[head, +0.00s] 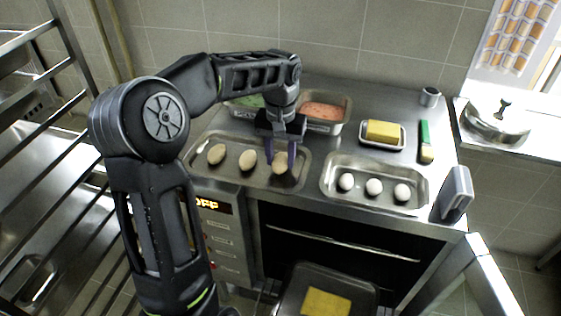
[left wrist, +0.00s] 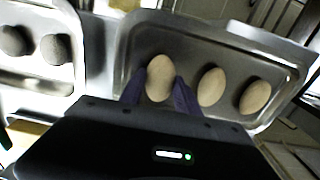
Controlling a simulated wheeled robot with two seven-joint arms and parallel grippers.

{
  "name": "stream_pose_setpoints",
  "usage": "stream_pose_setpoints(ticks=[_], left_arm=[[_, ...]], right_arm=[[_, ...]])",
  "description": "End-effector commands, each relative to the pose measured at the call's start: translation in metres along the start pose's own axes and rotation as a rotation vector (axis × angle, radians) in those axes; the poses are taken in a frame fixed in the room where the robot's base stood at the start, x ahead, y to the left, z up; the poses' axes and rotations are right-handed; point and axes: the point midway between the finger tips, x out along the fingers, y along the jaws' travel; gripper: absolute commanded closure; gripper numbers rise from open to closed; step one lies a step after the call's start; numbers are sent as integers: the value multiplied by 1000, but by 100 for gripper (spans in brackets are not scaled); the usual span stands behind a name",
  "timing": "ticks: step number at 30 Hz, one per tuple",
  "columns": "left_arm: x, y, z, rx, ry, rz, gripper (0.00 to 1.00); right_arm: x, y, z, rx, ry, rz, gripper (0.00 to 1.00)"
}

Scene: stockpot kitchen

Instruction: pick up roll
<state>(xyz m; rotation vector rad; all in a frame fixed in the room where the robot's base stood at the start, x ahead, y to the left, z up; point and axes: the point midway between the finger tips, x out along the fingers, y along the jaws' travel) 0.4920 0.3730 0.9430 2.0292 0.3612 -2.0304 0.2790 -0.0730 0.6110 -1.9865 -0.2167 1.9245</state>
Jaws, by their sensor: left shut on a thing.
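Three tan oval rolls lie in a row on a metal tray (head: 205,183) on the counter. My left gripper (head: 281,160) points down over the right end of the row. Its dark fingers are shut on the rightmost roll (head: 281,165), one on each side. In the left wrist view this roll (left wrist: 160,78) sits between the fingertips, level with the tray. The middle roll (head: 248,160) and the left roll (head: 216,154) lie apart from the fingers. My right gripper does not show.
A second tray (head: 335,197) with three white eggs (head: 374,187) stands to the right. Behind are a pan of pinkish food (head: 325,112), a yellow block in a dish (head: 383,130) and a green-and-yellow brush (head: 425,141). A grey upright object (head: 453,193) stands at the right edge.

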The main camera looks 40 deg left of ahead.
Motion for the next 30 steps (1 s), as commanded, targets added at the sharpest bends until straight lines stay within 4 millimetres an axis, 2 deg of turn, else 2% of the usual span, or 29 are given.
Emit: stream_pose_setpoints(ticks=[9,12,16,30], left_arm=[[-61,1,-1,1,5,1,100],[-79,0,0,1,2,0,100],[-85,0,0,1,1,0,100],[-84,0,0,1,0,0,100]], right_arm=[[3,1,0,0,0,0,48],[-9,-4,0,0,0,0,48],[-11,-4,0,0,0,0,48],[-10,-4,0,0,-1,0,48]])
